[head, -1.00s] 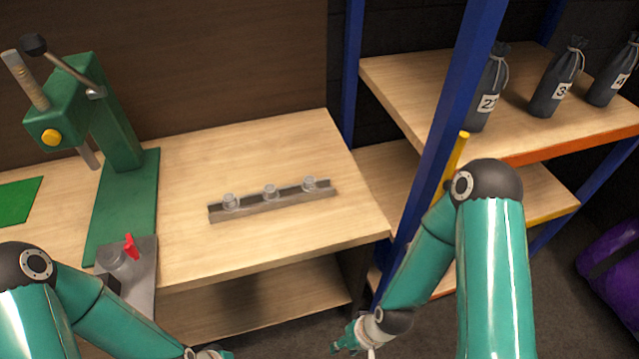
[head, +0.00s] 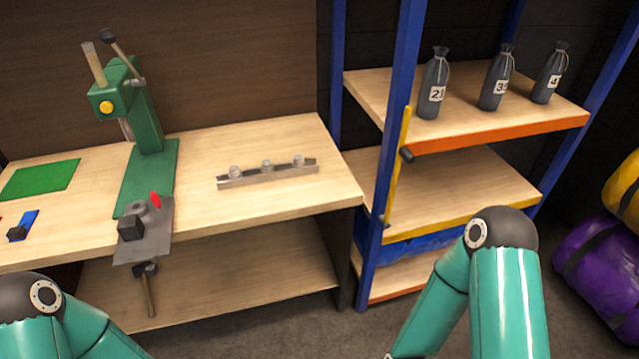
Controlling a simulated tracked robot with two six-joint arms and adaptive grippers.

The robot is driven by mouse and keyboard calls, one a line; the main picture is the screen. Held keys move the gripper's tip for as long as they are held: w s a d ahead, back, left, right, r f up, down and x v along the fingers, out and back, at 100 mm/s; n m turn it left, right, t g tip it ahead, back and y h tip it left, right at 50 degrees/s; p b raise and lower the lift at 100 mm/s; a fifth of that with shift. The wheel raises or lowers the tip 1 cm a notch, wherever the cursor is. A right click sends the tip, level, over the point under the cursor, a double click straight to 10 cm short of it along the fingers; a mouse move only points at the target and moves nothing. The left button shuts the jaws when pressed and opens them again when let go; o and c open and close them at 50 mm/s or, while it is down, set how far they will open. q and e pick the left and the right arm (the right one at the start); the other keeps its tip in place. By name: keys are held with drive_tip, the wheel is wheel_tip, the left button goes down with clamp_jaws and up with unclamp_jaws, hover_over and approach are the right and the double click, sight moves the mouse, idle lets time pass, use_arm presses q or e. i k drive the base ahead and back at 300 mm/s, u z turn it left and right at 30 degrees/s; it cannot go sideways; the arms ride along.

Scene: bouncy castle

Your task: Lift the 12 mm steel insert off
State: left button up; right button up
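Several small steel inserts stand upright in a row on a narrow metal rail on the wooden workbench: a left one (head: 236,172), a middle one (head: 267,166) and a right one (head: 298,161). The rail (head: 250,180) lies on the bench top, right of the green press. No size marks can be read, so I cannot tell which insert is the 12 mm one. My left arm shows at the bottom left and my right arm at the bottom right. Both grippers are below the picture edge, away from the inserts.
A green lever press (head: 150,125) stands on the bench (head: 260,215). Bench top around the rail is clear.

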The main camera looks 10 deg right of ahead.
sight(298, 162)
drive_tip(key=z, duration=0.15)
drive_tip(key=k, duration=0.35)
drive_tip(key=z, duration=0.65)
drive_tip(key=i, duration=0.8)
drive_tip(key=z, duration=0.05)
